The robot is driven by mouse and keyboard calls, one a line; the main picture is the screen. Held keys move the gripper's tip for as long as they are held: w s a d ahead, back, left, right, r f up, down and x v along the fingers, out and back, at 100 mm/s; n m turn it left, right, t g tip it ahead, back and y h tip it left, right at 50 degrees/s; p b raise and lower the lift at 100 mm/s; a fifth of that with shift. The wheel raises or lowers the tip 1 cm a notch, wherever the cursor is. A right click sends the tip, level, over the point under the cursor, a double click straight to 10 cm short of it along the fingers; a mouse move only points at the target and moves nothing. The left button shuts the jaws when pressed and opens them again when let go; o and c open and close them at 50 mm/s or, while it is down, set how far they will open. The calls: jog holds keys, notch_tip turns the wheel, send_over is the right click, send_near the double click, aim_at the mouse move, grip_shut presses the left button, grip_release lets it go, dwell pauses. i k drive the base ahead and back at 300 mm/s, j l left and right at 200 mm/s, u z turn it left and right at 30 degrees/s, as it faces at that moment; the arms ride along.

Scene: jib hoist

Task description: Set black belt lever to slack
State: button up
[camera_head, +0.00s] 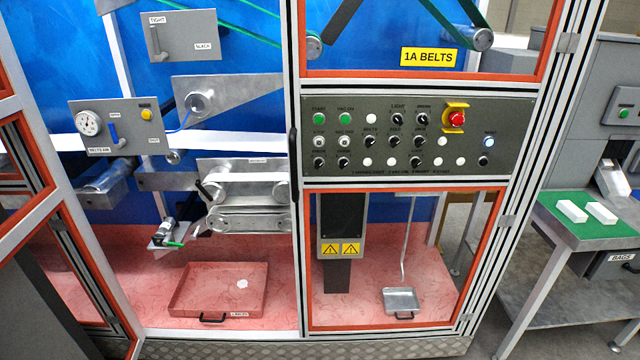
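A grey plate (190,36) at the upper left of the head view carries the labels TIGHT (158,19) and SLACK (203,46). A slim grey lever (155,42) stands roughly upright at the plate's left side, below TIGHT and away from SLACK. Lower down, a short black handle (207,191) sticks out beside the metal rollers. I cannot tell from the picture which of these is the black belt lever. My gripper is not in view.
Orange-edged frames and aluminium posts surround the machine. A control panel (385,178) with buttons and a red emergency stop (457,118) is at centre right. A gauge plate (120,150) has a blue lever. A red tray (180,297) lies on the red floor. A green-topped table (592,222) stands right.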

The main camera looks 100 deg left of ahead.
aim_at(213, 193)
jog(key=u, duration=4.15)
